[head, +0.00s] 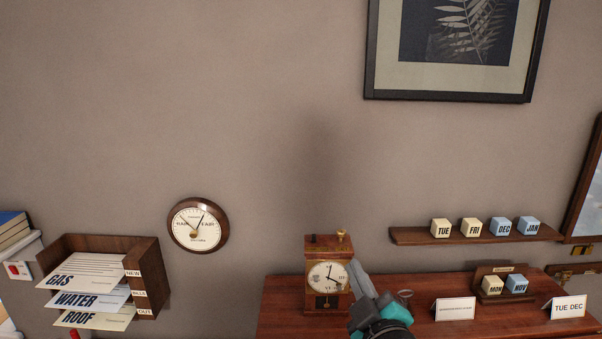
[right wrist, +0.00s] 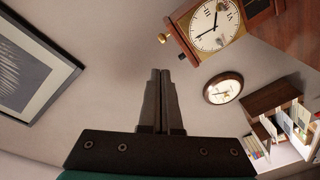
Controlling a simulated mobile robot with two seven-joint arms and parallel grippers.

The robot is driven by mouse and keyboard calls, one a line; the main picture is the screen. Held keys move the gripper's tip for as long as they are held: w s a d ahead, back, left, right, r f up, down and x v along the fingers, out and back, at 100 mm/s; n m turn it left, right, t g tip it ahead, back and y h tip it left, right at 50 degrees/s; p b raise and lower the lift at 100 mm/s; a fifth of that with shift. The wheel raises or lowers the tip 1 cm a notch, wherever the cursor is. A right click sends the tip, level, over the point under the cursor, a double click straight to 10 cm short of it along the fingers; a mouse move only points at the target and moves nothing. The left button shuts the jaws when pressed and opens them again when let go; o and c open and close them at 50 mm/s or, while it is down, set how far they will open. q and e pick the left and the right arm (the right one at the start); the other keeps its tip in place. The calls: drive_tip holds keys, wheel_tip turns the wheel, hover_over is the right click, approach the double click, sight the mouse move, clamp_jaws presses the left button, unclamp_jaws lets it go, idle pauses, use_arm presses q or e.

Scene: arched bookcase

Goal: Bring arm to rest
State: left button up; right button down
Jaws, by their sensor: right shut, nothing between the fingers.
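My right gripper (head: 358,268) reaches up from the bottom of the head view, just right of the wooden mantel clock (head: 318,296). In the right wrist view its two fingers (right wrist: 161,73) lie together with nothing between them. The mantel clock, with a white dial, stands upright on the red-brown wooden top (head: 283,308). It also shows tilted at the upper right of the right wrist view (right wrist: 190,33), apart from the fingertips there. My left gripper is in neither view.
Right of the gripper are a small ring-topped object (head: 404,294), a white card (head: 455,309), a block calendar (head: 492,285) and a TUE DEC card (head: 568,307). A wall shelf (head: 410,236) holds several cubes. A letter rack (head: 148,262) and round wall dial (head: 198,225) are left.

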drive_tip(key=s+d+f+m+g+h, duration=0.1)
drive_tip(key=s+d+f+m+g, duration=0.15)
drive_tip(key=f, duration=0.25)
drive_tip(key=s+d+f+m+g+h, duration=0.1)
drive_tip(key=s+d+f+m+g, duration=0.1)
drive_tip(key=s+f, duration=0.25)
drive_tip(key=s+d+f+m+g, duration=0.1)
drive_tip(key=s+f+m+g, duration=0.1)
drive_tip(key=s+f+g, duration=0.6)
drive_tip(key=s+d+f+m+g, duration=0.1)
drive_tip(key=s+f+m+g, duration=0.3)
drive_tip(key=s, duration=0.8)
drive_tip(key=s+f+n+b, duration=0.25)
drive_tip(key=f+b, duration=0.65)
drive_tip(key=f, duration=2.5)
drive_tip(key=s+d+f+b, duration=0.1)
drive_tip(key=s+f+b, duration=0.3)
drive_tip(key=s+f, duration=0.3)
drive_tip(key=s+d+f+b, duration=0.2)
drive_tip(key=s+f+b, duration=0.2)
drive_tip(key=s+f, duration=0.4)
wheel_tip(320, 180, down, 5)
drive_tip(key=shift+s+r+m+h, duration=0.15)
drive_tip(key=shift+s+m+h, duration=0.05)
drive_tip(key=shift+m+h, duration=0.1)
